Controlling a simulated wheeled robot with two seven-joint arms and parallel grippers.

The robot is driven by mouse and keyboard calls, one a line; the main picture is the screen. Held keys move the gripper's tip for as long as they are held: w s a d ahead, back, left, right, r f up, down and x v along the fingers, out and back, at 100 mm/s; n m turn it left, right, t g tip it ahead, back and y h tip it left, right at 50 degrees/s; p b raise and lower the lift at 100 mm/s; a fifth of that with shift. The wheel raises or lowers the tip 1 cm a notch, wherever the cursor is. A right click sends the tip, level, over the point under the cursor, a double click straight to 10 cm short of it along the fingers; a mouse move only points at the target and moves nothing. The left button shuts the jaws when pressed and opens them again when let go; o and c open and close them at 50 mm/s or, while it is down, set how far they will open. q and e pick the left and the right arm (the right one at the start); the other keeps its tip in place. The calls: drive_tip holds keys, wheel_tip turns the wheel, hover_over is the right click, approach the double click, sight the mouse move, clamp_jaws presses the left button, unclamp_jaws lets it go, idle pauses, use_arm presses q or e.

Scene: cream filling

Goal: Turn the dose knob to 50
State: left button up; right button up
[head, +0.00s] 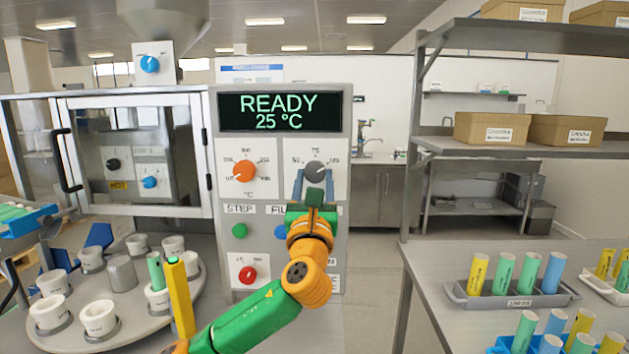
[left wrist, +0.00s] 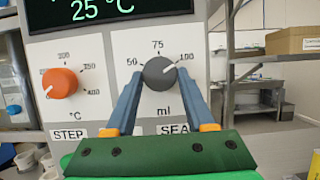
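The grey dose knob (head: 315,170) is on the right white plate of the machine's front panel, with 50 at its left, 75 above and 100 at its right. In the left wrist view the knob (left wrist: 160,73) has a white pointer aimed up and right, towards 100; "ml" is printed below. My left gripper (head: 315,182) faces the panel, its two blue fingers on either side of the knob. In the left wrist view the gripper (left wrist: 160,80) looks open around the knob; contact is not clear. My right gripper is not in view.
An orange temperature knob (head: 244,171) sits left of the dose knob. The display (head: 279,111) reads READY 25 °C. Below are a green button (head: 239,230) and a red knob (head: 248,275). A turntable (head: 150,322) with white cups is at left, a shelf rack at right.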

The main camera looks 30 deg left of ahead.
use_arm(q)
clamp_jaws()
